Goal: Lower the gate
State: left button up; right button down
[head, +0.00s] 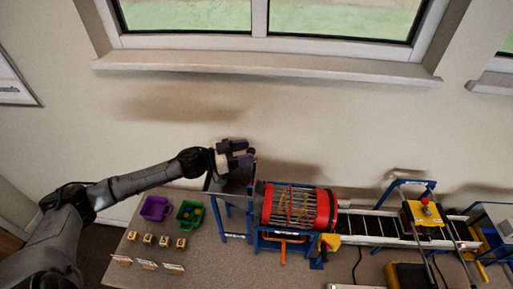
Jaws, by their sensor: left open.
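A yellow plate with a red knob (425,211), which may be the gate, sits at a blue frame (392,190) across the conveyor on the right. I cannot tell whether it is raised or lowered. My right gripper is not in view.
A red drum with bars (298,207) lies between the hopper and the conveyor belt (371,224). A purple bin (156,208) and a green bin (190,214) stand at the left. Small wooden blocks (148,239) and cards (146,264) lie before them. A window sill (270,66) is above.

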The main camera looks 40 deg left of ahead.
pick_arm(q)
jog(key=shift+p+x, duration=0.45)
jog(key=shift+x, duration=1.55)
jog(key=shift+f, duration=0.1)
grip_shut()
